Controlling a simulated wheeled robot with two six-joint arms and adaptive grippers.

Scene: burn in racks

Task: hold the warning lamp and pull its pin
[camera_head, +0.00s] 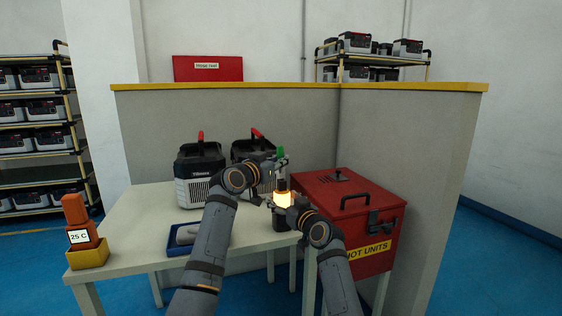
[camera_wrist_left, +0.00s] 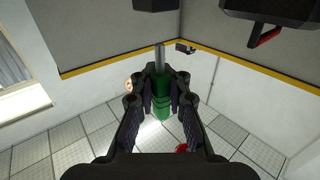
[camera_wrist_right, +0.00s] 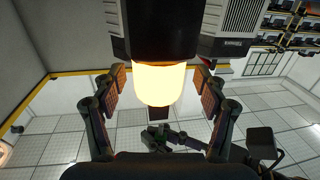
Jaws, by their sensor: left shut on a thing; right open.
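The warning lamp (camera_head: 283,199) glows yellow-orange above a dark base near the table's right front edge. I cannot tell whether its base touches the table. My right gripper (camera_head: 288,203) is open around the lamp. In the right wrist view the glowing lamp (camera_wrist_right: 159,84) sits between the spread fingers, with gaps on both sides. My left gripper (camera_head: 281,164), above the lamp, is shut on a green piece (camera_head: 281,152), seemingly the pin. In the left wrist view this green piece (camera_wrist_left: 161,103) has a grey rod (camera_wrist_left: 160,58). Whether it is joined to the lamp is hidden.
Two black-and-grey units with red-marked handles (camera_head: 200,170) stand at the table's back. A blue tray (camera_head: 176,251) and an orange "25 C" block (camera_head: 78,225) are at the left. A red "HOT UNITS" box (camera_head: 340,190) stands close right. Partition walls (camera_head: 225,120) close off the back.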

